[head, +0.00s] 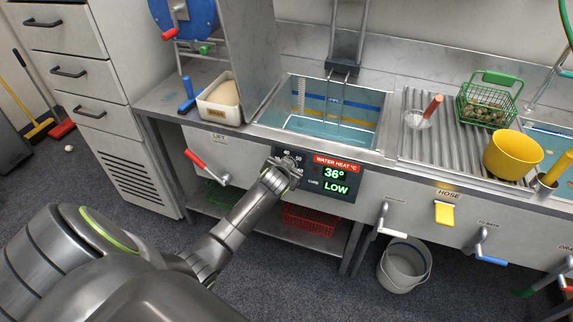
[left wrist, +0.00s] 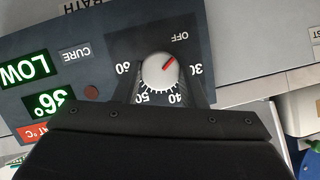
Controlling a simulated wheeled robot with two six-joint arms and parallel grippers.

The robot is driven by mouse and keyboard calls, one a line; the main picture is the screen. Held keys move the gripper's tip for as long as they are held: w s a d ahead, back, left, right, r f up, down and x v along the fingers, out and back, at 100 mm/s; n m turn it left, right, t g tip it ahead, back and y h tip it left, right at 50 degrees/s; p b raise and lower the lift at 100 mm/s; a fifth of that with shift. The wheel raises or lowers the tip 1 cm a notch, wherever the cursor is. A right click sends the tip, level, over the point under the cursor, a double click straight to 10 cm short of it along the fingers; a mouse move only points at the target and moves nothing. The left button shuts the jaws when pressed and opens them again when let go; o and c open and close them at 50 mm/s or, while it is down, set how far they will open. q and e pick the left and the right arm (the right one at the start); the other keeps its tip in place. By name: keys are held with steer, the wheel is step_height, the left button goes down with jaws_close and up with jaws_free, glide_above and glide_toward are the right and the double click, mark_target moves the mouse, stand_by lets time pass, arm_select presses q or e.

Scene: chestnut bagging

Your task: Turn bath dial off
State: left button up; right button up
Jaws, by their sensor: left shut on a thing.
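The bath dial (left wrist: 158,76) is a white round knob with a red pointer, seen upside down in the left wrist view. Its pointer aims between OFF and 30. My left gripper (head: 285,163) is at the dial on the dark control panel (head: 345,183), and its fingers are shut on the knob's sides. In the head view the gripper hides most of the dial; only a few scale numbers show above it. The panel's green display (head: 336,180) reads 36° and LOW. My right gripper is out of view.
The water bath (head: 320,115) lies above the panel. A red-handled lever (head: 205,165) is left of my gripper, and a white-handled lever (head: 391,226) is to the right. A red basket (head: 310,220) sits on the shelf below. A bucket (head: 404,265) stands on the floor.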

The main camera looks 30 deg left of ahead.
arm_select(q)
steer(key=shift+a+n+h+p, duration=0.1)
steer(key=shift+n+h+p, duration=0.25)
steer(key=shift+n, duration=0.35)
steer(key=shift+f, duration=0.1)
steer(key=o, duration=1)
steer(key=v, duration=1.7)
steer(key=shift+s+r+p, duration=0.15)
steer(key=shift+r+p, duration=0.05)
steer(key=shift+p, duration=0.2)
